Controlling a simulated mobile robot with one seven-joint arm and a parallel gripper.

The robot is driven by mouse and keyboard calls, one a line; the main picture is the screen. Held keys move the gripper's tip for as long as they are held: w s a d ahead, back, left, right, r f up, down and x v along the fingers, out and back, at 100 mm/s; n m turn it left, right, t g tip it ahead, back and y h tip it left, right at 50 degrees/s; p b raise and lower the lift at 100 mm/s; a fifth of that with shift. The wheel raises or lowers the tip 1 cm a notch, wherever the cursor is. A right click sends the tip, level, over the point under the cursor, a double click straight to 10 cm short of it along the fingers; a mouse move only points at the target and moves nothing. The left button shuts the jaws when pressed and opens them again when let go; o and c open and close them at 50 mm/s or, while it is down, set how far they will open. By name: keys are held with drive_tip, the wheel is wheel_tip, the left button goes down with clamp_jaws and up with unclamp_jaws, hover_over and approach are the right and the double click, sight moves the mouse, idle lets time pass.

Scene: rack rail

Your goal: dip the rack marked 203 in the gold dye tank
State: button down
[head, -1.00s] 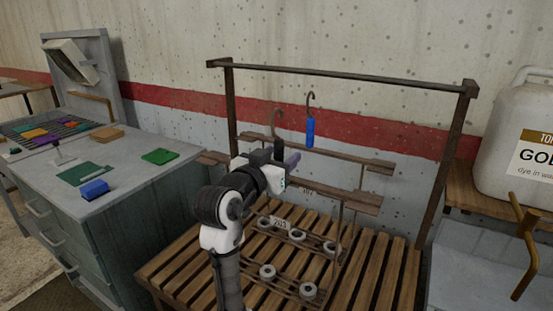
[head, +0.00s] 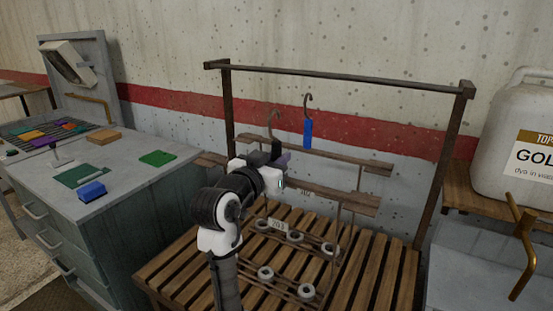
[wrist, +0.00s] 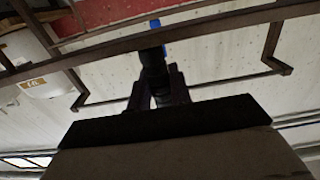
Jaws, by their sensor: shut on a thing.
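The rack with the tag 203 (head: 278,225) is a brown wire frame with several pale rings, low over a slatted wooden stand (head: 185,262). A curved hook (head: 272,122) rises above its dark grip (head: 276,147). My gripper (head: 271,157) is shut on this grip; in the wrist view the dark fingers (wrist: 156,90) close around the dark upright grip (wrist: 153,62). A second hook with a blue grip (head: 308,133) stands just behind to the right. A grey surface with a brass handle (head: 524,250) is at the right edge; I cannot tell whether it is the gold tank.
A dark frame with a top rail (head: 340,74) stands over the stand, with wooden bars (head: 335,194) across behind the racks. A white jug labelled "GOL" (head: 515,150) sits on a shelf at the right. A grey cabinet (head: 110,215) with coloured pieces is at the left.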

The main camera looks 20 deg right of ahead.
sight(274, 147)
drive_tip(key=shift+r, duration=0.1)
drive_tip(key=shift+r+p, duration=1.35)
drive_tip(key=shift+r, duration=0.2)
drive_tip(key=shift+a, duration=0.1)
drive_tip(key=v, duration=0.9)
drive_tip(key=c, duration=1.9)
unclamp_jaws()
clamp_jaws()
